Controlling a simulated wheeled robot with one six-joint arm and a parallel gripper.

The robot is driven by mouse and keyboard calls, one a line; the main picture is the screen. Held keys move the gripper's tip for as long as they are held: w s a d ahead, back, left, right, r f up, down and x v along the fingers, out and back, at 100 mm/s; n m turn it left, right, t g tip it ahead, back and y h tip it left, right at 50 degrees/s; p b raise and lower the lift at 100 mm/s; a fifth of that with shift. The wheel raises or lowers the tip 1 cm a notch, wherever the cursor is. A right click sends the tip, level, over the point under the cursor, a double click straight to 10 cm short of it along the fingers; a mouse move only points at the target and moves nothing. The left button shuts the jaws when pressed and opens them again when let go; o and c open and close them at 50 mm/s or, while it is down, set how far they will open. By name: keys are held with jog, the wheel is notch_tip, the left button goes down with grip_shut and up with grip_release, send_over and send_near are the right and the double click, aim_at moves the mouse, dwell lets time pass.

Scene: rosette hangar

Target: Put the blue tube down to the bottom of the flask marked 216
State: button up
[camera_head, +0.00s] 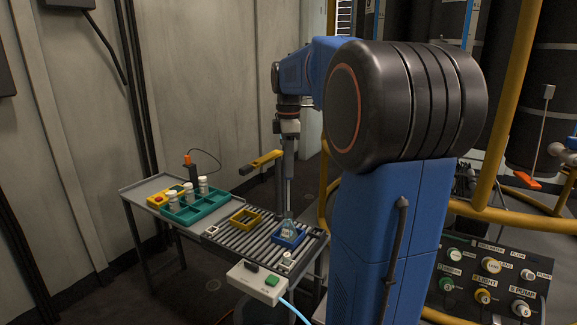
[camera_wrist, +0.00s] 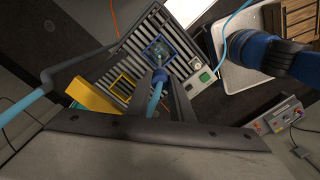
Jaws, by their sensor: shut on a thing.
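A clear flask (camera_head: 288,229) stands in a blue holder (camera_head: 290,242) on the roller table; it also shows in the wrist view (camera_wrist: 160,47), beyond my fingertips. Its marking is too small to read. My gripper (camera_head: 288,212) points straight down above the flask. In the wrist view, my gripper (camera_wrist: 160,76) is shut on the light blue tube (camera_wrist: 155,98), which runs between the fingers. Another length of light blue tube (camera_wrist: 22,109) shows at the left. I cannot tell whether the tube's end is inside the flask neck.
A yellow tray (camera_head: 245,218) sits left of the flask on the rollers. A teal rack (camera_head: 190,213) with white-capped bottles (camera_head: 203,185) stands farther left. A white control box (camera_head: 257,283) with a green button is at the table's front. A yellow arm (camera_head: 261,161) reaches over behind.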

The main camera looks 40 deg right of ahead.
jog(key=shift+f, duration=0.15)
jog(key=shift+f, duration=5.15)
